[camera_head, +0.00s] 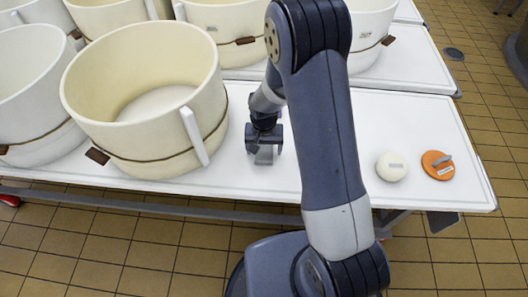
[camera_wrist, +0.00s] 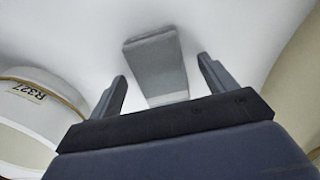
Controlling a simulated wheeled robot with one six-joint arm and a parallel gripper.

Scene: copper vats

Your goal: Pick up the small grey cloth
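The small grey cloth (camera_wrist: 155,62) lies on the white table top, a flat folded strip with a paler near end. My gripper (camera_wrist: 162,72) is open in the wrist view, with one finger on each side of the cloth and a gap to both. In the head view, my gripper (camera_head: 264,148) points down over the table. A bit of the cloth (camera_head: 264,158) shows just below it; the rest is hidden by the gripper. I cannot tell how high the fingertips are above the table.
A large cream vat (camera_head: 150,95) stands left of my gripper, with more vats behind and farther left. A white round piece (camera_head: 391,167) and an orange round piece (camera_head: 437,166) lie to the right.

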